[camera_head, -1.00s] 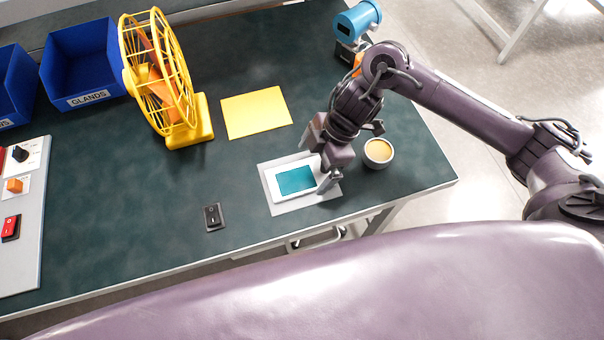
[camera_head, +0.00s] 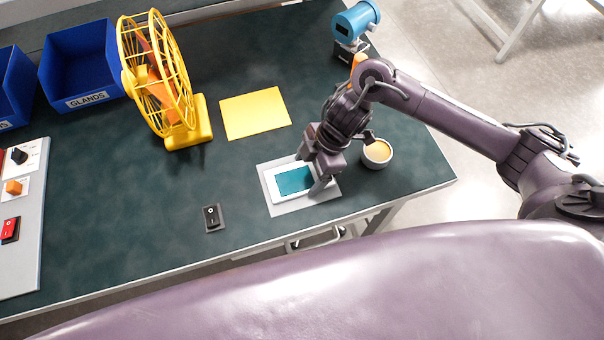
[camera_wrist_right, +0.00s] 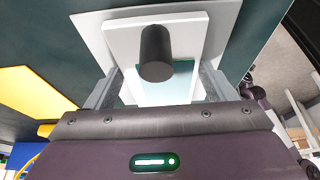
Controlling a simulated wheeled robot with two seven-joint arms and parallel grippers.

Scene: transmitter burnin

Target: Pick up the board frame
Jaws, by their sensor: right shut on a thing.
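The board frame (camera_head: 270,185) is a white rectangle around a teal panel. It lies flat on, or very close above, a light grey plate (camera_head: 290,208) near the table's front edge. My right gripper (camera_head: 317,169) is low at the frame's right end, shut on it with one finger at each side. In the right wrist view the white frame (camera_wrist_right: 120,42) reaches between the two fingers (camera_wrist_right: 161,86). A dark cylinder (camera_wrist_right: 155,52) covers part of the frame there. My left gripper is not in view.
A cup (camera_head: 378,153) stands close right of my right gripper. A black rocker switch (camera_head: 212,217) lies left of the plate, a yellow sheet (camera_head: 255,112) behind it. A yellow reel (camera_head: 189,126), blue bins (camera_head: 80,65) and a blue transmitter (camera_head: 356,20) stand farther back.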

